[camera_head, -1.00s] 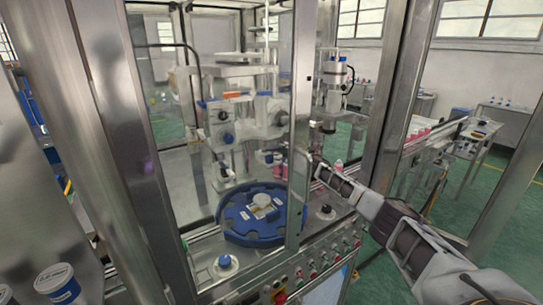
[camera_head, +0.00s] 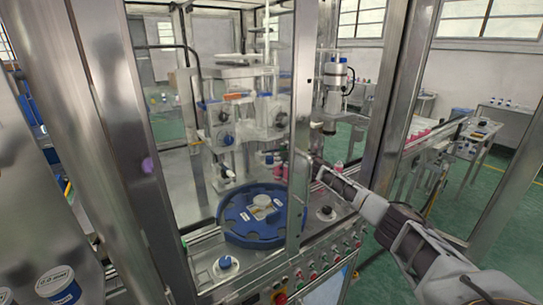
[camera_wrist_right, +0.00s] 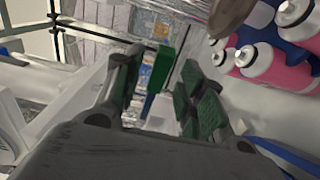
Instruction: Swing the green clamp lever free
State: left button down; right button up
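In the right wrist view a green lever handle (camera_wrist_right: 163,68) stands between the two finger pads of my right gripper (camera_wrist_right: 160,88). A narrow blue part shows just below the handle. The fingers are spread apart, with clear gaps showing, and I see no grip on the lever. In the head view my right arm comes in from the right and its gripper (camera_head: 318,168) reaches behind the cabinet's front post, so its fingertips are partly hidden. I cannot make out the green lever in the head view. My left gripper is not in view.
Pink bottles with grey-white tops (camera_wrist_right: 265,62) stand close to the right finger in the wrist view. The blue rotary table (camera_head: 237,225) is left of the gripper. A metal door post (camera_head: 300,120) and a button panel (camera_head: 325,265) are close to the arm.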

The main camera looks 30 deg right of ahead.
jog(key=shift+s+d+r+p, duration=0.1)
jog(key=shift+s+p, duration=0.35)
jog(key=shift+s, duration=0.95)
jog(key=shift+s+d+p, duration=0.1)
jog(key=shift+s+p, duration=0.3)
jog(key=shift+s, duration=0.95)
